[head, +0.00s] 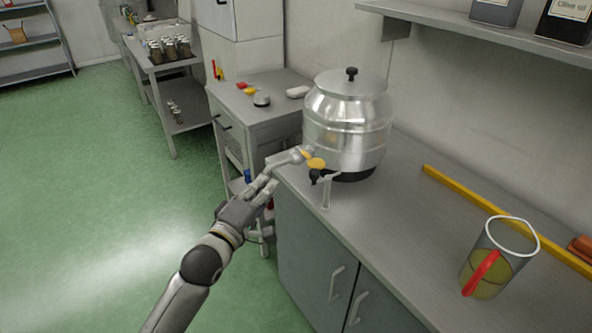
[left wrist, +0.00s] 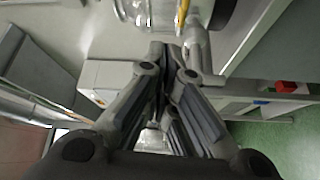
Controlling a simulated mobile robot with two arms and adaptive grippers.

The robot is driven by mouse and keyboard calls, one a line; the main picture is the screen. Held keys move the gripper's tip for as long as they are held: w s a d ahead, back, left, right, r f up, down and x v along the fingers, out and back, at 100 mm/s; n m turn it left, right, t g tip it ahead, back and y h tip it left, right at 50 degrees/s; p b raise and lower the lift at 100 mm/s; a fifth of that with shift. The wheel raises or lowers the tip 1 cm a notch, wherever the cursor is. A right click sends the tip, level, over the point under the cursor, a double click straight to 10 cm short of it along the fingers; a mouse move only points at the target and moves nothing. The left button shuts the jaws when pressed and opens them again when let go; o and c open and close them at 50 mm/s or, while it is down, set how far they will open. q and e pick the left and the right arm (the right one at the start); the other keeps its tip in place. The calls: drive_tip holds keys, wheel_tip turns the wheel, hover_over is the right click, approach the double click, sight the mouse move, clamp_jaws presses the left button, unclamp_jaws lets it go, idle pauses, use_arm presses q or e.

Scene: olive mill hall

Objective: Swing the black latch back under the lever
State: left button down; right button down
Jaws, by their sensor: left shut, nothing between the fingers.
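The steel drum (head: 347,122) stands on the counter with a tap at its foot. The yellow lever (head: 316,163) is on the tap; it also shows as a yellow strip in the left wrist view (left wrist: 182,16). The small black latch (head: 315,176) is just below the lever in the head view; its exact angle is too small to tell. My left gripper (head: 272,182) is shut and empty, near the counter edge to the lower left of the tap. In the left wrist view its fingers (left wrist: 165,50) are together beside the pale tap. My right gripper is out of view.
A small cabinet (head: 272,111) with small items stands behind the drum's left. Green floor is open at left.

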use_arm(q)
drive_tip(key=w+d+p, duration=0.2)
drive_tip(key=w+d, duration=0.4)
drive_tip(key=shift+w+d+f+p, duration=0.15)
drive_tip(key=shift+w+d+p, duration=0.05)
drive_tip(key=shift+d+p, duration=0.2)
idle(0.3)
idle(0.4)
